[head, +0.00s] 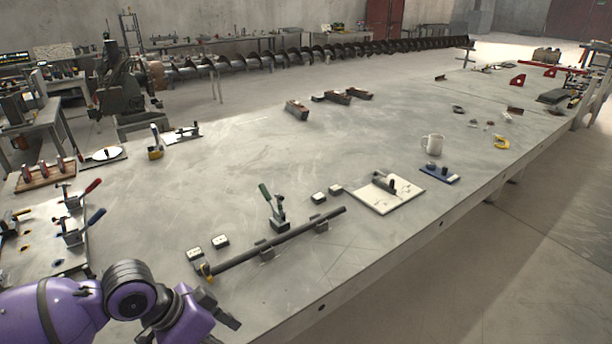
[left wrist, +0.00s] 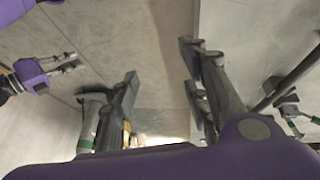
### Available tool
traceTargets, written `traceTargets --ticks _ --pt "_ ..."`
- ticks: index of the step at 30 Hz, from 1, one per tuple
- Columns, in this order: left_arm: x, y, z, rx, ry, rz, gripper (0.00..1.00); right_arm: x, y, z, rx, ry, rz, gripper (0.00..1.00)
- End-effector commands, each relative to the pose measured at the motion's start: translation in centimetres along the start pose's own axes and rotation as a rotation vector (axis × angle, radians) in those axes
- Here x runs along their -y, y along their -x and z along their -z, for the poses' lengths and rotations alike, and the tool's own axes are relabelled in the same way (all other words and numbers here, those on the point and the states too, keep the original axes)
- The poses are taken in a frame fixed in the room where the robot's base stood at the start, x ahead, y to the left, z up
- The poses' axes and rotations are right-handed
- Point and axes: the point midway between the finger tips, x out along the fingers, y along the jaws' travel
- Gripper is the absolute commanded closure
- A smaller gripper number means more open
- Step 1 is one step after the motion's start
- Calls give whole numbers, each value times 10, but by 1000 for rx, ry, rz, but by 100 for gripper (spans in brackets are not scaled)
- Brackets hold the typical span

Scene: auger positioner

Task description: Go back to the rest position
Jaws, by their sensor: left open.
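My left gripper (head: 228,321) is at the table's near edge at the bottom left of the head view, on a purple arm. In the left wrist view its two fingers are spread apart, with nothing between them (left wrist: 160,65). A purple part with small grey ends (left wrist: 52,72) at the left of the left wrist view looks like my other arm; its jaws are too small to read. No right gripper shows in the head view.
A dark bar (head: 285,240) and a green-handled clamp (head: 275,208) lie close to my left gripper. Clamps with red and blue handles (head: 80,215) stand at left. The table (head: 250,150) has a clear middle.

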Motion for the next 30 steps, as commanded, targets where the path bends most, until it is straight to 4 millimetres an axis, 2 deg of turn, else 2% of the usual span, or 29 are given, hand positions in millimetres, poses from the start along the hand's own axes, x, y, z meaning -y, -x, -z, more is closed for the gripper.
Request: traceTargets --ticks 1,7,11,14,17,18,24,27,30 --pt "-5 -15 -1 -34 21 -5 58 0 1 -1 2 0 -1 100" --pt "-18 -62 -6 -185 109 28 58 -1 2 -3 6 1 0 100" --pt "-27 -94 -20 -296 212 85 58 0 1 4 -4 2 3 100" --pt "-33 -117 -46 -374 319 165 58 0 1 6 -6 4 3 100" --pt "-40 -133 -84 -421 429 273 58 -2 2 4 -3 9 3 100" --pt "-44 -138 -102 -428 470 319 58 -2 3 4 -2 11 3 100" --pt "-72 -146 -191 -395 613 528 58 -3 5 3 1 13 2 100" --pt "-85 -145 -220 -366 643 590 58 -3 6 1 5 12 2 100" --pt "-91 -143 -234 -349 654 621 58 -3 7 -1 8 10 2 100"
